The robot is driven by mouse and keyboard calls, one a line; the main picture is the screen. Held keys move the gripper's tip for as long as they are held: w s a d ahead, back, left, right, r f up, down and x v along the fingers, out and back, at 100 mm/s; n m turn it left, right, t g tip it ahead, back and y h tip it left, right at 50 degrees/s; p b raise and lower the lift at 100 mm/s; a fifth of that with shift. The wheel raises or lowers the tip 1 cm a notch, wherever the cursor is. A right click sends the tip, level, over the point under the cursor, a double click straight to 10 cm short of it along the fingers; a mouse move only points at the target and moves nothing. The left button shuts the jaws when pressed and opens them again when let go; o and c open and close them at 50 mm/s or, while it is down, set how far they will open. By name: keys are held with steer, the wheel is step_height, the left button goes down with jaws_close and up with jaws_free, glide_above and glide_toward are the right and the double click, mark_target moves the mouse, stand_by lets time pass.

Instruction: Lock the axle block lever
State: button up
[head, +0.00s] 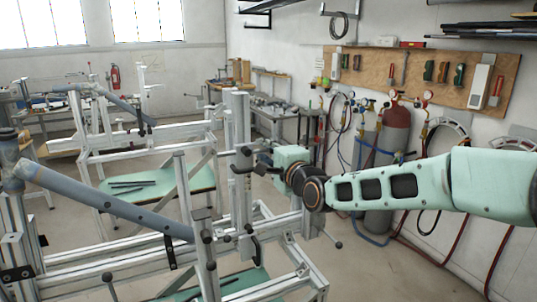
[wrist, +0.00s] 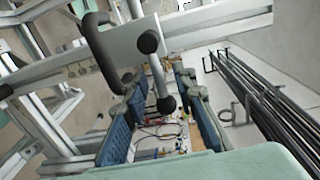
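The frame jig (head: 238,125) stands in the middle of the head view, with a clamp-like block on its upright that may be the axle block. In the wrist view a short metal lever with a black ball knob at each end (wrist: 158,75) stands out in front of a pale rail (wrist: 205,32). My gripper (wrist: 160,92) is open, its two blue-padded fingers apart on either side of the lever's nearer knob. I cannot tell whether either finger touches it. In the head view my gripper (head: 268,161) is beside the upright, its fingertips largely hidden.
A black curved handle (wrist: 101,52) is left of the lever, close to my left finger. A grey tube (head: 110,203) lies across the jig's left side. A second jig (head: 150,135) stands behind. Gas cylinders (head: 393,130) and a tool board (head: 430,75) are along the right wall.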

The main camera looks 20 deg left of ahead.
steer(key=v, duration=1.2)
stand_by(0.3)
stand_by(0.3)
